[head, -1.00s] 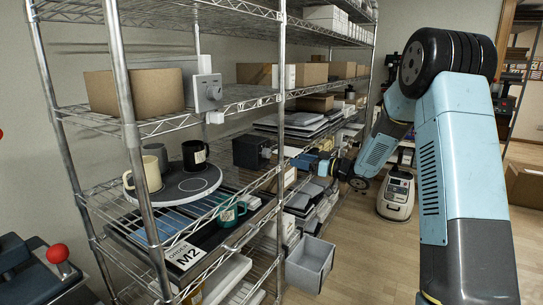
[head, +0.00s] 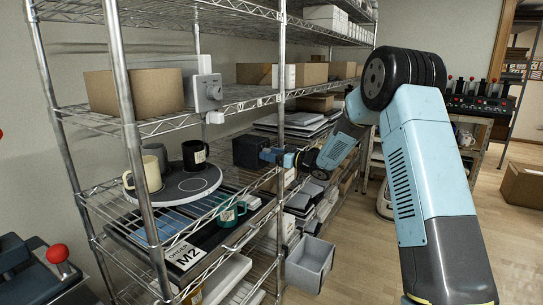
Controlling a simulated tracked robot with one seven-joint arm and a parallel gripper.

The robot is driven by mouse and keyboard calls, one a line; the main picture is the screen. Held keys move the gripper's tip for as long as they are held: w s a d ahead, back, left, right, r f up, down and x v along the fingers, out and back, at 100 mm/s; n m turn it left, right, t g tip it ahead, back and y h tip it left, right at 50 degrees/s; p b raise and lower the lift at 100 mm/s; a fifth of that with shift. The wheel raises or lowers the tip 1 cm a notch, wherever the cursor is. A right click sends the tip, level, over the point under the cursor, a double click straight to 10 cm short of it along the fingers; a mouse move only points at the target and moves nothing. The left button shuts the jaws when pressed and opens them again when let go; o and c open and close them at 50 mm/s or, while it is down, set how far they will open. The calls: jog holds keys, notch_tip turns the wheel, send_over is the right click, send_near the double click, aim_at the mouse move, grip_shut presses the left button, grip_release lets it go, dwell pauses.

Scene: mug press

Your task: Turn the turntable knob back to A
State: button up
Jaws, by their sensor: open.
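The dark round turntable (head: 186,187) on the shelf below carries a black mug (head: 195,156), a cream mug (head: 143,180) and a grey mug (head: 156,154). My gripper (head: 268,156) is at the shelf rack, below and right of the knob and apart from it, right of the turntable. Its fingers are small here and look empty.
A teal mug (head: 231,213) stands on a dark tray by the order card M2 (head: 184,254). A cardboard box (head: 134,91) sits left of the knob. A rack post (head: 281,120) stands near my gripper. A grey bin (head: 311,264) is below.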

jog(key=shift+c, duration=0.5)
jog(key=c, duration=1)
jog(key=shift+o, duration=0.2)
